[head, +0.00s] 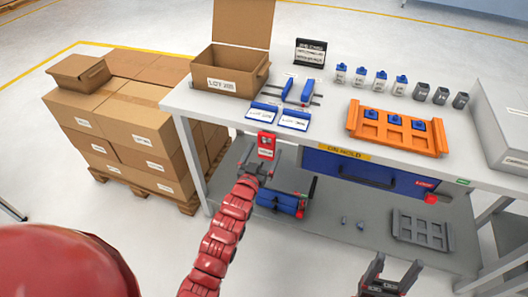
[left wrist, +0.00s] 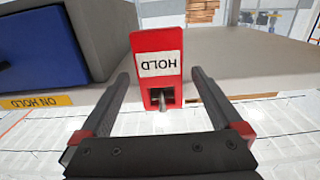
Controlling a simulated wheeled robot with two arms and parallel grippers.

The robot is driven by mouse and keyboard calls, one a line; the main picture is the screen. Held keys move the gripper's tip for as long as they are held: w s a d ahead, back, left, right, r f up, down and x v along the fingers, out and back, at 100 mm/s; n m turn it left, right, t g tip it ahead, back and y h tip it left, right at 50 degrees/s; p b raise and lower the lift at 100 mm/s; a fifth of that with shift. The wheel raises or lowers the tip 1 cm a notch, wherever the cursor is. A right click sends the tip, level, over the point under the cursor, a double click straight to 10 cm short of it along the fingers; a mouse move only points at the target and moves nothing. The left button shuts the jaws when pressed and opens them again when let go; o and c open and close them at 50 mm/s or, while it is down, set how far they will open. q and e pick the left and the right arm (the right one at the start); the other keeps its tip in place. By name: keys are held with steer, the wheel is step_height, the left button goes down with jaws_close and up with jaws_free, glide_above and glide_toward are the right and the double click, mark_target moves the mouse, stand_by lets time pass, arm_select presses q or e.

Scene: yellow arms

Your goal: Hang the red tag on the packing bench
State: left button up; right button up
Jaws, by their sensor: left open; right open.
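The red tag (head: 266,145) is at the front edge of the packing bench (head: 226,116), left of the yellow label. In the left wrist view the tag (left wrist: 157,64) appears upside down with its HOLD label, and a grey peg (left wrist: 163,102) shows in its slot. The tag appears to hang on this peg. My left gripper (head: 261,160) is open, with one finger on each side of the tag and visible gaps between; its fingers also show in the left wrist view (left wrist: 161,76). My right gripper (head: 388,277) is open and empty, low at the front right.
The bench top holds an open carton (head: 232,72), blue-and-white cards (head: 294,120), an orange tray (head: 395,130), several small bottles and a grey box (head: 505,125). A blue drawer (head: 365,172) hangs under the top. Stacked cartons (head: 125,125) stand at left.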

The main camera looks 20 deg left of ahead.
arm_select(q)
steer(key=s+b, duration=0.1)
steer(key=s, duration=1.6)
steer(key=shift+a, duration=0.3)
